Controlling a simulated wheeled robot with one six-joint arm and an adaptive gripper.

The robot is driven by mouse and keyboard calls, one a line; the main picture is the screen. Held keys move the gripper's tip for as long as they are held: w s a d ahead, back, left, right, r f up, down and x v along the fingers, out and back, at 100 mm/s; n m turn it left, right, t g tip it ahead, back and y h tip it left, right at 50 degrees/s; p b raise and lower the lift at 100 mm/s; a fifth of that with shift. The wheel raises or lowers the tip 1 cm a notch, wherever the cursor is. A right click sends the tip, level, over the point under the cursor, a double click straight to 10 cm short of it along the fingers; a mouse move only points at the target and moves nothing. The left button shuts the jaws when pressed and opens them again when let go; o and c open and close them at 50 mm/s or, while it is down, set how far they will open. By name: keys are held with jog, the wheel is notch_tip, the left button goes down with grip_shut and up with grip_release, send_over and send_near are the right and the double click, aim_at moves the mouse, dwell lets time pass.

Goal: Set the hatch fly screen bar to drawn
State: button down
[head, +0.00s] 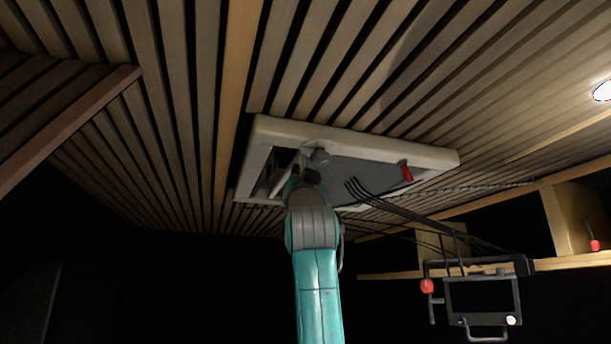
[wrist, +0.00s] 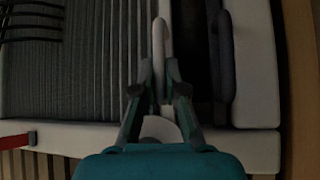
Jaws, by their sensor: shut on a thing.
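The roof hatch has a white frame (head: 375,143) set in the slatted ceiling. Its grey pleated fly screen (head: 365,172) spans most of the opening, also seen in the wrist view (wrist: 80,60). The pale screen bar (wrist: 145,35) runs along the screen's edge, with a light loop handle (wrist: 160,40) on it. A dark gap (wrist: 192,45) lies between the bar and the frame's end (wrist: 256,60). My gripper (wrist: 158,90) is shut on the bar's handle, one finger either side. In the head view my gripper (head: 304,172) hides part of the bar.
A grey loop handle (wrist: 226,55) sits by the frame's end, beyond the gap. A red lever (head: 407,173) is on the hatch's right side. Black cables (head: 400,209) hang to a dark device (head: 482,296) at lower right, beside a wooden shelf (head: 572,261).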

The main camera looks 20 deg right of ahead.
jog(key=c, duration=1.2)
grip_release()
jog(key=v, duration=1.2)
